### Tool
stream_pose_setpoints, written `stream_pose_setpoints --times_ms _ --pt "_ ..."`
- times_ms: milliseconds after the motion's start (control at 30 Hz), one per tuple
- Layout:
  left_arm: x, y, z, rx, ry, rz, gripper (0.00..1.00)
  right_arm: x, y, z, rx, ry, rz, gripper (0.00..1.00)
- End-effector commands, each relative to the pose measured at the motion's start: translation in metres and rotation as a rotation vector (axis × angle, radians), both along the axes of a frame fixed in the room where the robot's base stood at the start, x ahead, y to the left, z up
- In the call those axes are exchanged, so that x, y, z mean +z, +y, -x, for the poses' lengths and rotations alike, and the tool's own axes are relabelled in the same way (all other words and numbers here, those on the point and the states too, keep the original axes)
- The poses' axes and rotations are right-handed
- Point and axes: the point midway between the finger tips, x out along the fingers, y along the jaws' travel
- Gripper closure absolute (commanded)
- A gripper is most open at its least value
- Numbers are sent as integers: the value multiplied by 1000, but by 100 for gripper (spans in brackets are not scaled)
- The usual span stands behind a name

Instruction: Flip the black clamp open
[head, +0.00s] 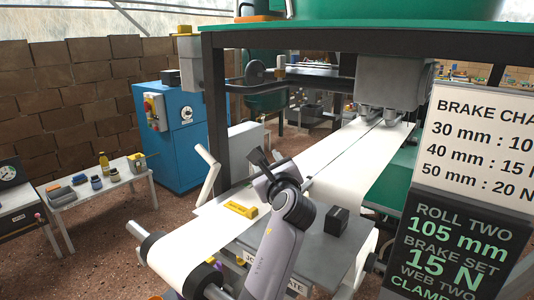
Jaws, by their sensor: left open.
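My left arm reaches up from the bottom middle, and its dark gripper (267,157) is over the white paper web, with its fingers open and apart. I see nothing held between them. A small black block (336,220) sits on the grey table to the right of my left wrist. It may be the black clamp, but I cannot tell for sure or see whether it is open or shut. My left gripper is up and left of this block in the picture, apart from it. My right gripper is not in view.
White paper web (190,250) runs over a black-ended roller (150,243). A yellow item (241,210) lies on it. A dark frame post (216,120) stands behind. Sign boards (455,245) fill the right. A blue cabinet (180,130) and side table (75,195) stand left.

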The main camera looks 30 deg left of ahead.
Motion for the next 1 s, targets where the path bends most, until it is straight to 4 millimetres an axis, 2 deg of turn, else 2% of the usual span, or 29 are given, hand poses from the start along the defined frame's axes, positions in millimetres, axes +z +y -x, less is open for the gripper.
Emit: stream_pose_setpoints --times_ms 267,700,1000 --pt "-3 8 4 27 -4 -10 57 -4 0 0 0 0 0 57" --pt "-5 47 -33 27 -3 -10 57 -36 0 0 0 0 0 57" --pt "-2 57 -42 26 -2 -11 57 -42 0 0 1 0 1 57"
